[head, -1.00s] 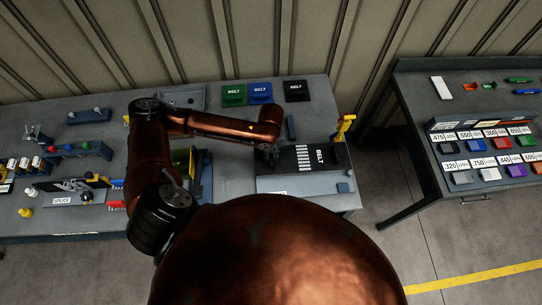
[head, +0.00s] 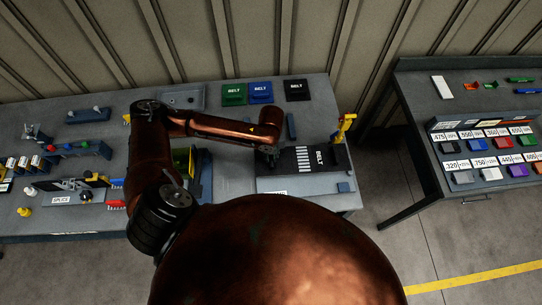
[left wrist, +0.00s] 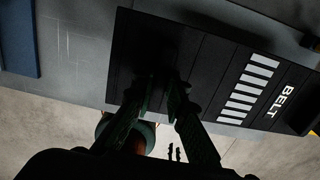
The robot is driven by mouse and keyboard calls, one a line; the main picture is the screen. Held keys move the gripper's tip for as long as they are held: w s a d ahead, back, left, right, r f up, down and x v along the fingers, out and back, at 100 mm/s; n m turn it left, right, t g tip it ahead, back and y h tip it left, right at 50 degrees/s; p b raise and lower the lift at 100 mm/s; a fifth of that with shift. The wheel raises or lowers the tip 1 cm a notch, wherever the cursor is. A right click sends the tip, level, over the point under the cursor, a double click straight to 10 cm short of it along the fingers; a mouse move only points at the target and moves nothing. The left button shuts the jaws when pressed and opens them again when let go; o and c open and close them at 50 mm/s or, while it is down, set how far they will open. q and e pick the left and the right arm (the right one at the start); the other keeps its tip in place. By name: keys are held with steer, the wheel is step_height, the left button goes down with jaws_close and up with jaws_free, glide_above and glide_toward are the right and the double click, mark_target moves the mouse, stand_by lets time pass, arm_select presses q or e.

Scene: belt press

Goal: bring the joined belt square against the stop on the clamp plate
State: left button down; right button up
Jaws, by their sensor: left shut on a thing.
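The black belt (head: 329,158), with white BELT lettering and a row of white bars, lies on the grey clamp plate (head: 300,186) at the right end of the bench. It also fills the middle of the left wrist view (left wrist: 210,65). My left gripper (head: 268,157) is at the belt's left end, pointing down. In the left wrist view its dark fingers (left wrist: 162,92) are closed on the belt near its edge. The exact contact is too dark to see. I cannot tell which part is the stop or whether the belt touches it. My right gripper is not in view.
A yellow upright handle (head: 344,125) stands at the plate's back right corner. A blue bar (head: 291,126) lies behind the plate. Green (head: 234,93), blue (head: 260,91) and black (head: 296,89) BELT pieces lie at the back. A second table (head: 410,85) stands right, across a gap.

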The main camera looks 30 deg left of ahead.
arm_select(q)
steer(key=shift+w+d+f+b, duration=0.1)
steer(key=shift+f+b, duration=2)
steer(key=shift+f, duration=2.65)
steer(key=shift+w+d, duration=0.45)
steer(key=shift+d, duration=0.15)
steer(key=shift+d+p, duration=0.15)
steer(key=shift+p, duration=0.4)
steer(key=c, duration=1.8)
jaws_free()
steer(key=shift+f, duration=0.1)
steer(key=shift+c, duration=0.2)
steer(key=shift+s, duration=0.1)
steer(key=shift+s+a+f, duration=0.1)
steer(key=shift+a+f, duration=0.05)
steer(key=shift+a, duration=0.1)
step_height(320, 180, up, 12)
steer(key=shift+r, duration=0.15)
steer(key=shift+d, duration=0.1)
